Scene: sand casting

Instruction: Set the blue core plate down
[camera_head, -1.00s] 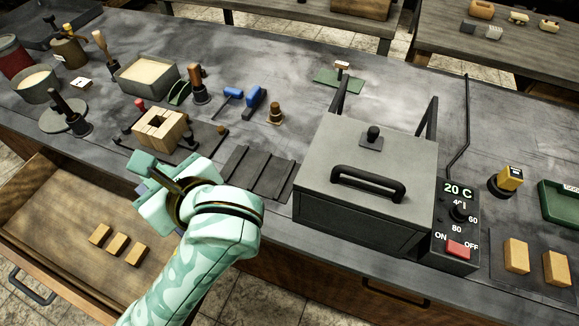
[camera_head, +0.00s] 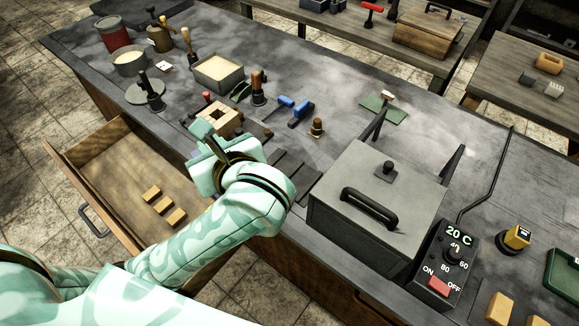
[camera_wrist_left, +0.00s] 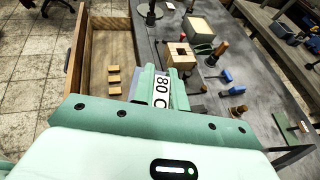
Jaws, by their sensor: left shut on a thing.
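My left gripper (camera_head: 207,146) is over the bench's front edge, just in front of the wooden block box (camera_head: 220,118). I take this to be the blue core plate (camera_wrist_left: 161,91). The wooden box also shows just beyond the fingers in the left wrist view (camera_wrist_left: 180,54). My right gripper is out of view.
An open drawer (camera_head: 118,158) with several small wooden blocks juts out at the left. Dark slotted plates (camera_head: 290,176) lie right of the gripper, beside a grey lidded oven (camera_head: 375,190) reading 20 C. Blue-handled tools (camera_head: 302,113) and a sand box (camera_head: 218,75) stand behind.

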